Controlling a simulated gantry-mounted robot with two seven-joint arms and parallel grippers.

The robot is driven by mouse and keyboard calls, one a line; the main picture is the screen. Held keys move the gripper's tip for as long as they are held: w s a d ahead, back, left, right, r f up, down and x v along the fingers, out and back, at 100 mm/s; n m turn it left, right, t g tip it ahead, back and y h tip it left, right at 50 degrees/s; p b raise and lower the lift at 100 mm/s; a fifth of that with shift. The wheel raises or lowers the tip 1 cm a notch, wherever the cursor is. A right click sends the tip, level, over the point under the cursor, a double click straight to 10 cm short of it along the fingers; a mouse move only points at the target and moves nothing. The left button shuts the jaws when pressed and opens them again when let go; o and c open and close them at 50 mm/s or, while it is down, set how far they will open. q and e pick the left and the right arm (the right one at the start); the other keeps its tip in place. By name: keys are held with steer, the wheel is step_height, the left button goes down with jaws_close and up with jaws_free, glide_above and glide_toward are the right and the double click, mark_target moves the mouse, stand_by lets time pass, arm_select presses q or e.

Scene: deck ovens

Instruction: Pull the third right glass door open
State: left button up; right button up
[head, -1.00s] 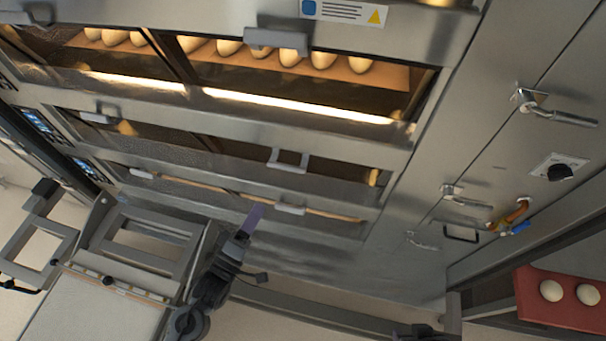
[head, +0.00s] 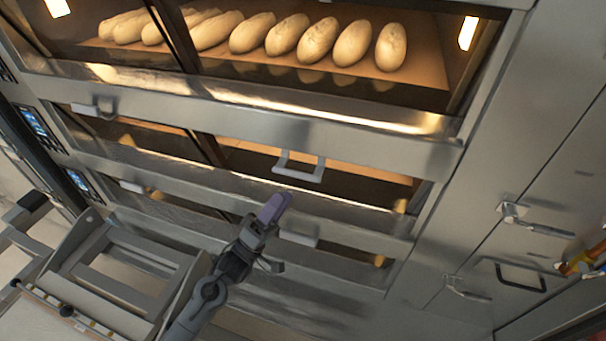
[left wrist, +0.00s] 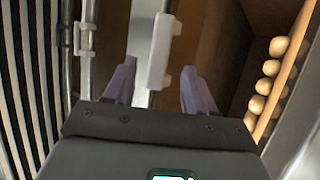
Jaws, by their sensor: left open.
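My left gripper (head: 275,205) is open and empty, with purple fingertips, in front of the oven face. In the head view its tips are between the second right door's pale handle (head: 298,167) and the third right door's handle (head: 298,238), which is partly behind the gripper. In the left wrist view the open fingers (left wrist: 158,88) are on either side of a pale handle (left wrist: 160,50), with no contact visible; I cannot tell which door it belongs to. The third right glass door (head: 345,250) looks shut.
Long loaves (head: 320,38) lie in the lit top deck. Another handle (left wrist: 85,40) shows at the left in the wrist view. A grey metal frame (head: 130,265) stands at lower left. Latched side panels (head: 535,228) are at right.

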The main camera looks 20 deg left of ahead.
arm_select(q)
steer(key=x, duration=0.9)
steer(key=shift+w+d+r+p, duration=0.15)
steer(key=shift+w+r+p, duration=0.1)
steer(key=shift+p, duration=0.05)
jaws_close()
